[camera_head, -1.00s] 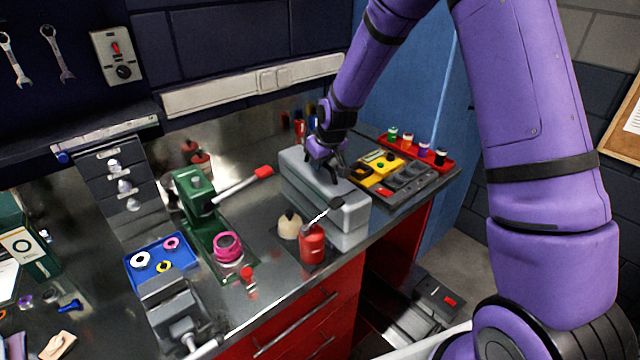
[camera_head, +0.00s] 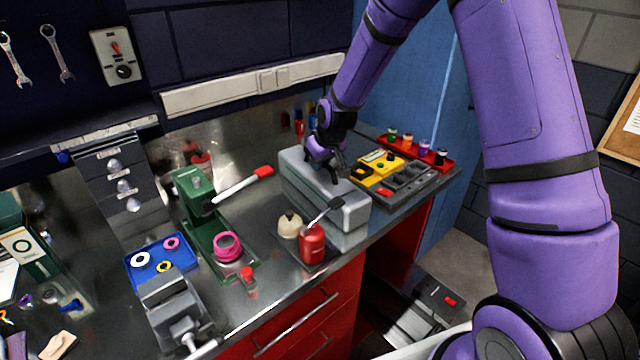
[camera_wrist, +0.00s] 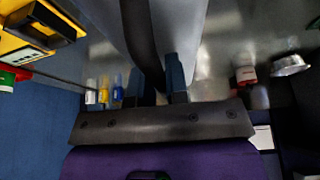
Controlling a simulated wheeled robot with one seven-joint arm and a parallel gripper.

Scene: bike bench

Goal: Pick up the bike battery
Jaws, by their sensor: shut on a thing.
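The bike battery (camera_head: 345,216) is a long grey box lying on the metal bench, with a dark carrying handle on top. My gripper (camera_head: 328,170) comes down on it from above and is shut on the handle. In the wrist view, the battery's pale grey body (camera_wrist: 182,30) runs away from me. Its dark handle strap passes between the two fingers of my gripper (camera_wrist: 154,82). I cannot tell any gap under the battery, and its far side is hidden.
A yellow and grey organiser (camera_head: 380,168) and a red tray of small jars (camera_head: 440,166) sit close on the right. A red bottle (camera_head: 312,245) and a cream pot (camera_head: 289,226) stand close in front. A green press (camera_head: 196,200) stands to the left. The wall is behind.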

